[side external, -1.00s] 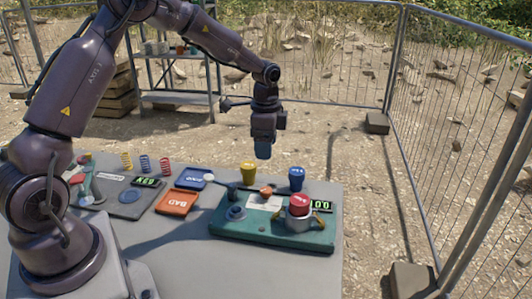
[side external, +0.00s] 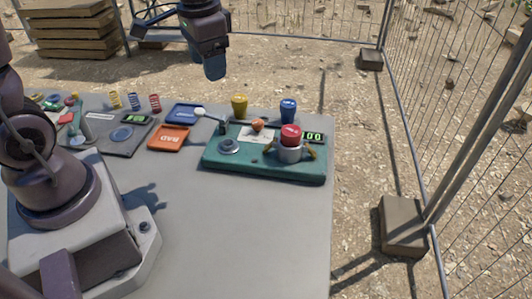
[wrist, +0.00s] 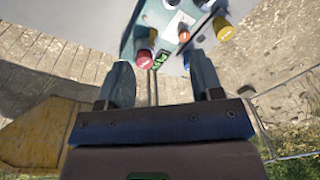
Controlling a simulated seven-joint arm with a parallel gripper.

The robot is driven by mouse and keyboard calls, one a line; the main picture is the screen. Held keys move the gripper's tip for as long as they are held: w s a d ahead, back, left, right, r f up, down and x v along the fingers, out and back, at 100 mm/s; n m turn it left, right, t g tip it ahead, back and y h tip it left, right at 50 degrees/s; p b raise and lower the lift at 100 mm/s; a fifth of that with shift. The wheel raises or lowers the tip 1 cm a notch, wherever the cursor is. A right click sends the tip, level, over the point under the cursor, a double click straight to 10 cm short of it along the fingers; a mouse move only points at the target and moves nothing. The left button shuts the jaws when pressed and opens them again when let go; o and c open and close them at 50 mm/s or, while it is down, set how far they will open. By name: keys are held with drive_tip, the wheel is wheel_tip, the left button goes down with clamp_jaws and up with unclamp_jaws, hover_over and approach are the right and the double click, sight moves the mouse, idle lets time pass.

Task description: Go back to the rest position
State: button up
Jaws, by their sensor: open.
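My gripper (side external: 215,68) hangs in the air beyond the far edge of the table, fingers pointing down. In the wrist view my gripper (wrist: 163,85) has its two fingers apart with nothing between them. The green test board (side external: 265,168) lies on the table, carrying a red-topped cylinder (side external: 291,135), a green-lit display (side external: 312,136) and a small orange knob (side external: 257,125). The red top also shows in the wrist view (wrist: 144,59). A yellow cup-like piece (side external: 239,106) and a blue one (side external: 288,110) stand at the board's far side.
An orange BAD tray (side external: 169,138) and a blue tray (side external: 184,113) lie left of the board. Farther left is a grey board (side external: 108,138) with several coloured springs (side external: 133,101) behind it. The front of the table (side external: 235,235) is bare. Wire fencing (side external: 470,130) stands at the right.

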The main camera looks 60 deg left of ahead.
drive_tip(key=s+d+r+t, duration=0.4)
drive_tip(key=s+r, duration=0.3)
drive_tip(key=s, duration=0.4)
drive_tip(key=shift+s+d+r+n+t+h, duration=0.15)
drive_tip(key=shift+d+r+n+t+h, duration=0.2)
drive_tip(key=shift+d, duration=0.3)
